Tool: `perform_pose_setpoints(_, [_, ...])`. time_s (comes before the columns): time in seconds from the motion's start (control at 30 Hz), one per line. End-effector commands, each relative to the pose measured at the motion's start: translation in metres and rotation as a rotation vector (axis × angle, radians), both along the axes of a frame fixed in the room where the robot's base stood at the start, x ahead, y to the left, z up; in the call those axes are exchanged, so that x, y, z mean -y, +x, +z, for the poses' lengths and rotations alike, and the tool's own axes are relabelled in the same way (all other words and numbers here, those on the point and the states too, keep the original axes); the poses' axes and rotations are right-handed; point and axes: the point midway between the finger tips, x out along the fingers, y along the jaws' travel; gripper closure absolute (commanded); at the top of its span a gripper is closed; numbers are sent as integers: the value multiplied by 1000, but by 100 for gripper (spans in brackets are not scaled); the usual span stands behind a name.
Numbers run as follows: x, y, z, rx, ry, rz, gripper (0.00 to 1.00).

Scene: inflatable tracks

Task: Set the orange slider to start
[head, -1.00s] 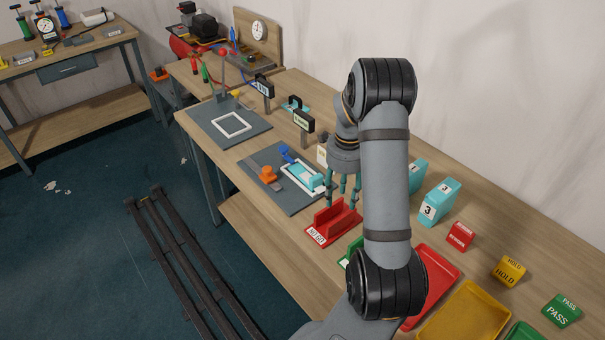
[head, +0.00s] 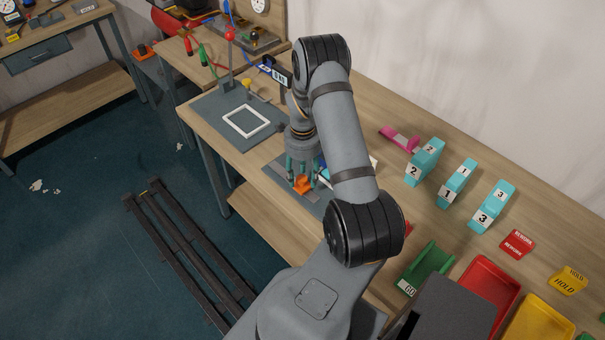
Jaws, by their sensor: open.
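The orange slider (head: 302,185) sits on the grey plate (head: 284,170) near the front edge of the bench. My gripper (head: 302,181) is over the orange slider, its teal fingers open and reaching down on both sides of it. I cannot tell whether the fingers touch it. My arm hides most of the plate's right side, including most of the blue part and the white-framed pad. No start mark can be made out.
A grey plate with a white square frame (head: 246,121) lies to the left. Numbered teal blocks (head: 457,183) stand to the right at the back. A green GO holder (head: 427,268), red tray (head: 484,293) and yellow tray (head: 541,322) lie at the right front.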

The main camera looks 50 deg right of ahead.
Motion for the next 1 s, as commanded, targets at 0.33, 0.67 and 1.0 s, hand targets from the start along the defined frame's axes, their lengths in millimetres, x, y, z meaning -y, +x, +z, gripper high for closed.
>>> perform_pose_setpoints(0.33, [0,1,0,0,0,2,64])
perform_pose_setpoints(0.67, [0,0,0,0,0,2,83])
perform_pose_setpoints(1.0, [0,0,0,0,0,2,100])
